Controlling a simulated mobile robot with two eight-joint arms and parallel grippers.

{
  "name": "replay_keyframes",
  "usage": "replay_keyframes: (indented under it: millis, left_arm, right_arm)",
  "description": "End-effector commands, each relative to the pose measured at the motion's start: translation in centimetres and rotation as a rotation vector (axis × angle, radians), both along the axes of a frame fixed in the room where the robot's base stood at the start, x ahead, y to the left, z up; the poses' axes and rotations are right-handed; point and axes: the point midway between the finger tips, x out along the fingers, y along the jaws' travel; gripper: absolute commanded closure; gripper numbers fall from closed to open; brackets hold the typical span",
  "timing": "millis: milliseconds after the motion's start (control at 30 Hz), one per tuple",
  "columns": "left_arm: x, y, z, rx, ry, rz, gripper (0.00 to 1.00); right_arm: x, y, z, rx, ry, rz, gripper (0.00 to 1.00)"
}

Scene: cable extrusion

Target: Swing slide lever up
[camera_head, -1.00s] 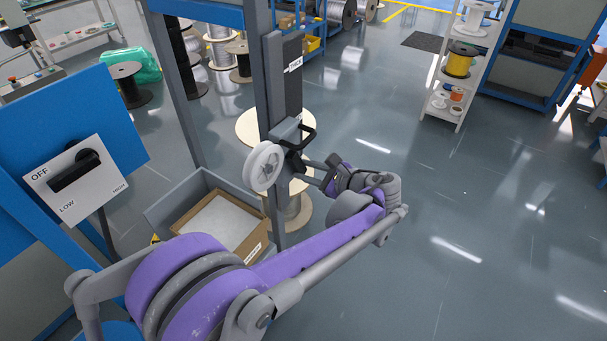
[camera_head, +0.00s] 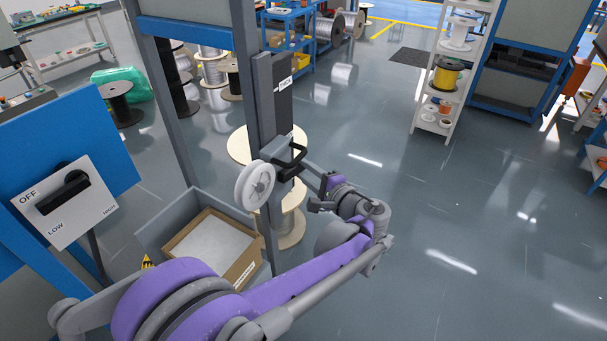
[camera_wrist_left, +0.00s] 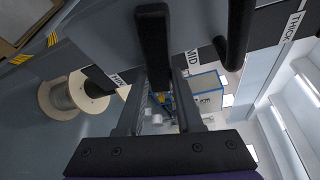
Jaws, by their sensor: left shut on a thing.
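A grey slide carriage with a black U-shaped handle (camera_head: 294,158) sits on the dark upright post (camera_head: 274,95), with a white roller (camera_head: 255,186) on its left. My left gripper (camera_head: 303,168) reaches the carriage from the right. In the left wrist view a short black lever (camera_wrist_left: 152,45) stands between the fingers of the left gripper (camera_wrist_left: 158,75), which is shut on it. The U-shaped handle (camera_wrist_left: 240,35) is apart, to the right of the fingers. Labels THIN, MID and THICK show along the post in this view. The lever is mostly hidden in the head view. My right gripper is not in view.
A cardboard box (camera_head: 245,270) stands in a grey bin beside the post. A switch panel (camera_head: 65,203) marked OFF, LOW and HIGH is at the left. A large spool (camera_head: 289,228) stands behind the post. The floor on the right is clear up to a white shelf (camera_head: 436,110).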

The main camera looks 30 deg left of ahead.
Motion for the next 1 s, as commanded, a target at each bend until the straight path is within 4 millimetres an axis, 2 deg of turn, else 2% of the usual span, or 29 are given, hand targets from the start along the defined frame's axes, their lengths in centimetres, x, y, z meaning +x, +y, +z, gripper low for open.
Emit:
replay_keyframes:
  millis: [300, 800, 833, 967, 1000]
  left_arm:
    - [0.09, 0.01, 0.57, -0.007, -0.102, 0.002, 1.00]
    - [0.14, 0.02, 0.73, -0.007, -0.120, 0.000, 1.00]
    - [0.14, 0.02, 0.73, -0.007, -0.120, 0.000, 0.60]
    - [0.14, 0.01, 0.71, -0.007, -0.118, 0.001, 0.36]
    - [0.14, 0.01, 0.70, -0.007, -0.118, 0.001, 0.35]
  right_arm:
    - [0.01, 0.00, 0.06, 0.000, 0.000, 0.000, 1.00]
    - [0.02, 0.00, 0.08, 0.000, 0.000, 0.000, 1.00]
    - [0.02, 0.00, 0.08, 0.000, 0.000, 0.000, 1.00]
    - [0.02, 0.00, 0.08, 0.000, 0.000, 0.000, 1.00]
    - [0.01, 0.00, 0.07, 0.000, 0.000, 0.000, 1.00]
